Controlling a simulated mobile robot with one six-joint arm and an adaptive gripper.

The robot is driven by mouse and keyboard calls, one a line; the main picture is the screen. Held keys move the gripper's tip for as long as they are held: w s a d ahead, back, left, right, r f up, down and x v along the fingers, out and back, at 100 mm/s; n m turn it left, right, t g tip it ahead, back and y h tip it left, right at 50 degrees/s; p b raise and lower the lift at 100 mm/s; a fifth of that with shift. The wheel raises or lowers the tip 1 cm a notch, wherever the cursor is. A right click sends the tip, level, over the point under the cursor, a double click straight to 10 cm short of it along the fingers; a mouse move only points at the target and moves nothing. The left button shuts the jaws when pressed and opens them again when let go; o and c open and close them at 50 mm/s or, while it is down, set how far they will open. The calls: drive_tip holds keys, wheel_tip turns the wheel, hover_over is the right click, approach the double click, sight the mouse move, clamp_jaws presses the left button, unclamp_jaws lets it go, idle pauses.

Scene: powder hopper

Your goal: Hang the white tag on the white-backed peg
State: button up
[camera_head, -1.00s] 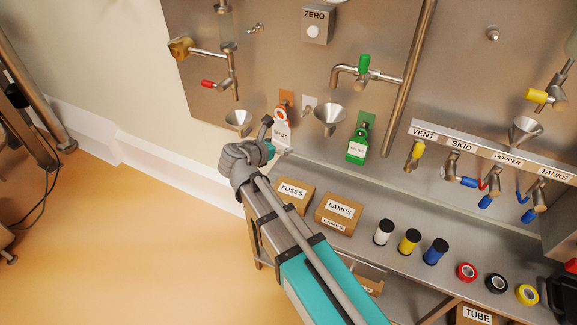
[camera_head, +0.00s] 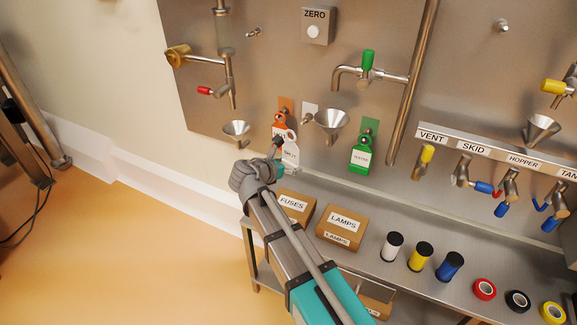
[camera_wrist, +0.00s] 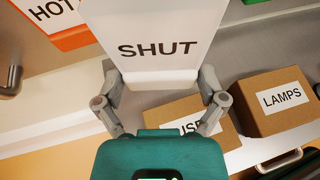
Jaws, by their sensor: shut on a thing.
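The white tag (camera_wrist: 158,62), lettered SHUT, is held between the two fingers of my gripper (camera_wrist: 159,82) in the wrist view; its top is out of that frame. In the head view the white tag (camera_head: 291,157) stands in front of the steel panel, just below and right of the orange tag. My gripper (camera_head: 276,162) is shut on its lower part, partly hidden by my wrist. The white-backed peg (camera_head: 309,113) is above and slightly right of the tag, apart from it, with no tag on it.
The orange tag (camera_head: 280,121) hangs left of the white-backed peg, and a green tag (camera_head: 361,157) hangs to the right. A steel funnel (camera_head: 333,122) sits close right of the peg. The FUSES box (camera_head: 294,205) and LAMPS box (camera_head: 342,224) stand on the shelf below.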

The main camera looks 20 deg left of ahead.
drive_tip(key=shift+w, duration=0.25)
drive_tip(key=shift+w+d+f+b, duration=0.15)
drive_tip(key=shift+w+f+b, duration=0.15)
drive_tip(key=shift+w, duration=1.25)
drive_tip(key=shift+w+d+f+b, duration=0.1)
drive_tip(key=shift+w+f+b, duration=0.15)
drive_tip(key=shift+w, duration=1.3)
drive_tip(key=shift+w+d+f+b, duration=0.15)
drive_tip(key=shift+w+f+b, duration=0.15)
drive_tip(key=shift+w, duration=1.25)
drive_tip(key=o, duration=0.8)
drive_tip(key=shift+c, duration=0.2)
drive_tip(key=shift+r, duration=0.1)
